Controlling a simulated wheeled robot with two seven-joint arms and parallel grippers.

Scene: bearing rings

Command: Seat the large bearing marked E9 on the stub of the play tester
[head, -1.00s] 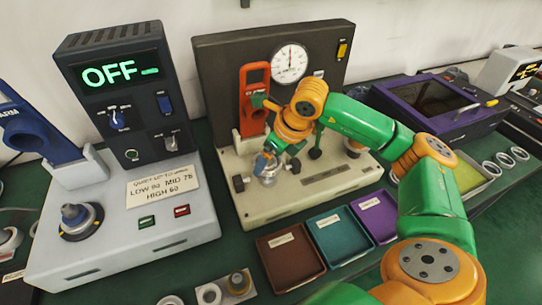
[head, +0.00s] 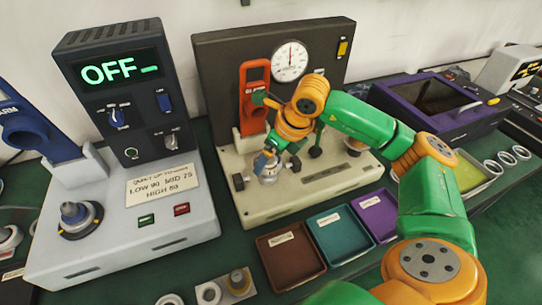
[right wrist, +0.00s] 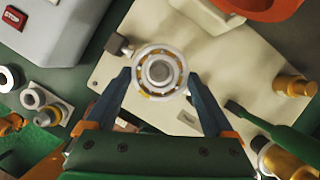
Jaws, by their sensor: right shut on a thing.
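The play tester (head: 225,201) is a cream base with a dark back panel and a round dial. My right gripper (head: 266,166) is over the left part of this base, pointing down. In the right wrist view its two dark fingers (right wrist: 160,82) are shut on the outside of a steel bearing ring (right wrist: 142,82) with visible balls. The grey stub (right wrist: 159,71) shows in the middle of the ring's bore. The ring looks about centred on it, but I cannot tell how far down it sits. No E9 mark is readable. My left gripper is not in view.
A grey machine reading OFF (head: 135,220) stands to the left. Brown (head: 290,286), teal (head: 337,262) and purple (head: 377,235) trays lie in front of the tester. A red-orange handled part (head: 254,80) stands behind the gripper. Several loose rings lie at the front and right.

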